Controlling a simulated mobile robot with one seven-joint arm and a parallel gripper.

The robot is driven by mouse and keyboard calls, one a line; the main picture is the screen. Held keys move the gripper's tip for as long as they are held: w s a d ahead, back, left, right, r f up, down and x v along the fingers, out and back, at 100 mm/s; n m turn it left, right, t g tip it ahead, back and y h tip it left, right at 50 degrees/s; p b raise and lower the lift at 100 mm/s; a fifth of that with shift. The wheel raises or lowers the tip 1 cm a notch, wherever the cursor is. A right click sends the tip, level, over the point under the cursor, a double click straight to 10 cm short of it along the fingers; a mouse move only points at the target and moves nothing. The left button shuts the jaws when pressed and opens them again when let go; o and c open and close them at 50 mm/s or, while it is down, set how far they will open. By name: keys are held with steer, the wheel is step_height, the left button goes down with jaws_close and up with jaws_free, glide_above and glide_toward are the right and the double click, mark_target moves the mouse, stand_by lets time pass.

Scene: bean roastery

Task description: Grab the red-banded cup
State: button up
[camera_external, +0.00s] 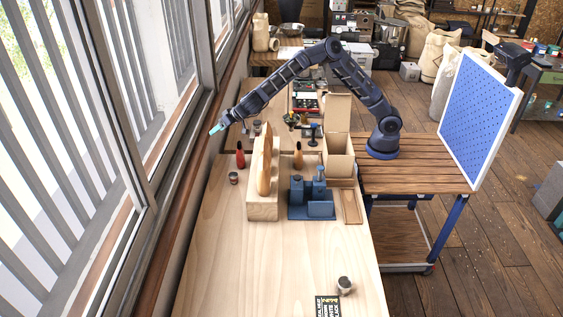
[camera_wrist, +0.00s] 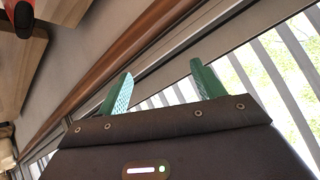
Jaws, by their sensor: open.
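A small cup (camera_external: 234,178) stands on the pale table near its window-side edge. It seems to carry a reddish band, but it is too small to be sure. A second cup (camera_external: 345,285), pale with a dark inside, stands near the front of the table. My gripper (camera_external: 216,129) is in the air by the window, above and behind the small cup and well apart from it. In the wrist view its two green fingers (camera_wrist: 164,86) are spread with nothing between them. No cup can be made out in that view.
A red bottle (camera_external: 240,155) stands just behind the small cup. A wooden block with a tall rounded piece (camera_external: 262,205) stands right of it. A blue rack (camera_external: 311,210) and open carton (camera_external: 339,143) are further right. The window frame (camera_wrist: 150,35) runs close beside my gripper.

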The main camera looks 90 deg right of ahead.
step_height(320, 180, down, 11)
steer(key=d+m+g, duration=0.1)
steer(key=d+g, duration=0.1)
steer(key=g, duration=0.3)
steer(key=g+y, duration=0.2)
steer(key=g, duration=0.4)
glide_above(234, 176)
step_height(234, 176, down, 8)
steer(key=f, duration=0.3)
steer(key=a+f, duration=0.1)
steer(key=f, duration=0.1)
steer(key=shift+w+f, duration=0.2)
steer(key=shift+f, duration=0.05)
steer(key=shift+s+a+f, duration=0.1)
steer(key=shift+a+f, duration=0.05)
steer(key=shift+f, duration=0.75)
steer(key=shift+s+a+f, duration=0.1)
steer(key=shift+a+f, duration=0.05)
steer(key=shift+f, duration=0.7)
steer(key=shift+s+a+f, duration=0.1)
steer(key=shift+a+f, duration=0.05)
steer(key=shift+f, duration=0.75)
steer(key=c, duration=1)
